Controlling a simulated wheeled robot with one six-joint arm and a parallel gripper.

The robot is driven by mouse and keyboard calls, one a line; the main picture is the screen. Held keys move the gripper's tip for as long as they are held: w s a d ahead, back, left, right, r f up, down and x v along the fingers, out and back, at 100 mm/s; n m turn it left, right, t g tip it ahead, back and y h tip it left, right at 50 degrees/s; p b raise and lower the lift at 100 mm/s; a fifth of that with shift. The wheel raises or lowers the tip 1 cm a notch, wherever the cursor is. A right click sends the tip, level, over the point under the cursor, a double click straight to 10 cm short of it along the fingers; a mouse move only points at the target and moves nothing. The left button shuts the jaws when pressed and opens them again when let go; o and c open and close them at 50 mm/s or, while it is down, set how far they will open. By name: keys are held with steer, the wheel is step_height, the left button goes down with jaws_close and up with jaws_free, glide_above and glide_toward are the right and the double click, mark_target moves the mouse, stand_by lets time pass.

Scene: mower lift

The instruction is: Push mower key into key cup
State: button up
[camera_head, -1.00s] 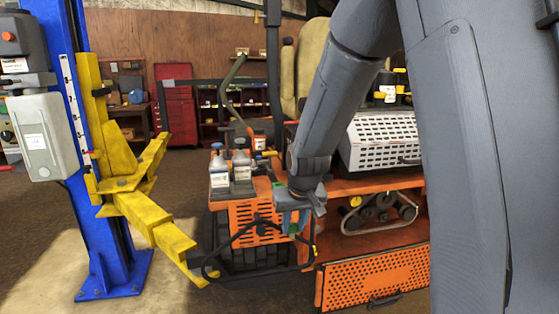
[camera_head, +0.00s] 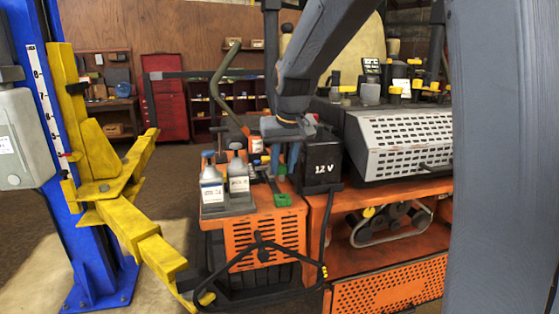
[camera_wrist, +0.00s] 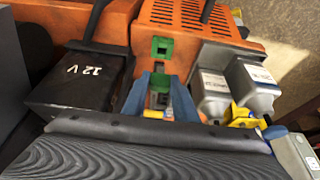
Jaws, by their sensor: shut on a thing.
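My gripper (camera_head: 283,168) points down over the orange mower deck, between the black 12 V battery and two bottles. In the wrist view its blue fingers (camera_wrist: 158,98) are shut on a small dark piece, apparently the mower key (camera_wrist: 158,100), mostly hidden between them. A green square piece with a dark opening (camera_wrist: 162,48), possibly the key cup, sits on the deck beyond the fingertips. It also shows in the head view (camera_head: 283,200), in front of and below the gripper. A second green edge shows between the fingers. I cannot tell whether the key touches anything.
The 12 V battery (camera_head: 318,166) stands close to the right of the gripper. Two bottles (camera_head: 225,184) stand to the left. A black cable (camera_head: 262,244) hangs over the deck front. A yellow lift arm (camera_head: 130,225) and blue post are further left.

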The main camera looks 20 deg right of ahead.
steer(key=b, duration=0.4)
glide_above(283, 199)
steer(key=shift+w+f, duration=0.1)
steer(key=shift+f, duration=2.05)
steer(key=shift+d+p, duration=0.1)
steer(key=shift+p, duration=0.4)
steer(key=shift+f+b, duration=0.6)
steer(key=shift+f, duration=0.65)
steer(key=o, duration=1.1)
steer(key=b+v, duration=0.1)
steer(key=v, duration=0.7)
steer(key=shift+b, duration=0.3)
steer(key=shift+f, duration=0.1)
